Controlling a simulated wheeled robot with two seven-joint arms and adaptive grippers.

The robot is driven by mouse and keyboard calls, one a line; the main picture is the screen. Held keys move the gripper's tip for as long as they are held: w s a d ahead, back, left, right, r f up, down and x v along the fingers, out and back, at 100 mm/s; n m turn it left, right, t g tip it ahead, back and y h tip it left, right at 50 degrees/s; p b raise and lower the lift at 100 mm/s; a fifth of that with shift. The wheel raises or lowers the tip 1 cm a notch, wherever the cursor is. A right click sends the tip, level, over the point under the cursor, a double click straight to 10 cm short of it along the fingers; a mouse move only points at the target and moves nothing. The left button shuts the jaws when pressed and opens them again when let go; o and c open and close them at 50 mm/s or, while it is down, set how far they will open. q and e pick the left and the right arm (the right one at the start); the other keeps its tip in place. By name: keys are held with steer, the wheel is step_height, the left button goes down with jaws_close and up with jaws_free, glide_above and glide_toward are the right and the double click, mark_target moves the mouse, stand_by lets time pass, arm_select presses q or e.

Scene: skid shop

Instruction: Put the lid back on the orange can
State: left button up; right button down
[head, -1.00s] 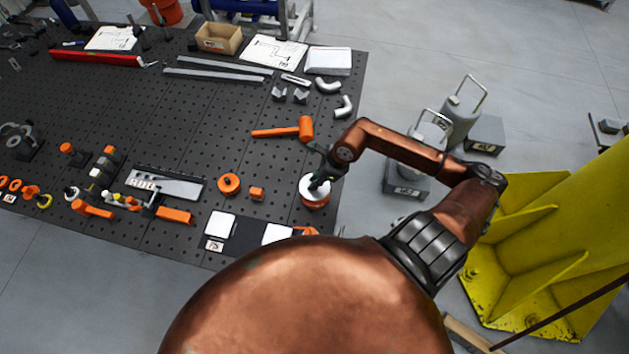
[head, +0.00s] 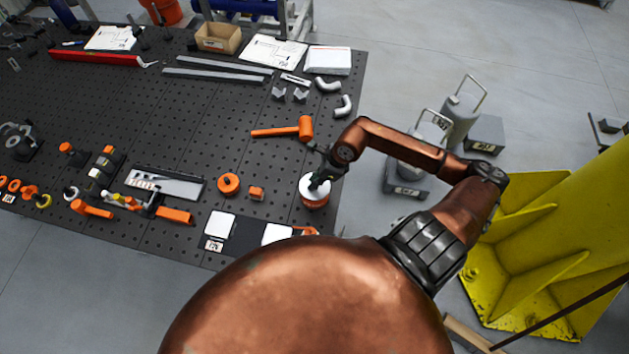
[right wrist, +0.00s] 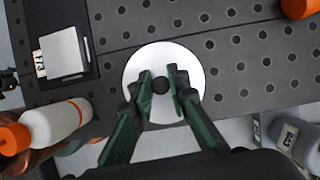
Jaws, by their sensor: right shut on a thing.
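The orange can (head: 315,204) stands near the right edge of the black perforated table, close to the front. The round white lid (head: 306,190) is over the can's top. I cannot tell whether it rests fully on the rim. My right gripper (head: 319,179) comes down from above and is shut on the lid's dark knob. In the right wrist view the fingers (right wrist: 160,84) close on the knob from both sides, near the middle of the white lid (right wrist: 150,57). The lid hides the can there. My left gripper is not in view.
An orange mallet (head: 304,128) lies behind the can. White square pieces (head: 220,225) sit in front. A white bottle with an orange cap (right wrist: 58,122) shows in the right wrist view.

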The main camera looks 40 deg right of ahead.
steer(key=shift+f+b, duration=0.2)
steer(key=shift+b, duration=0.65)
stand_by(1.5)
stand_by(0.3)
steer(key=c, duration=1.8)
jaws_free()
steer(key=shift+o, duration=0.2)
steer(key=o, duration=0.5)
steer(key=shift+c, duration=0.2)
steer(key=shift+r, duration=0.1)
steer(key=shift+r+p, duration=1.8)
steer(key=shift+r, duration=1.65)
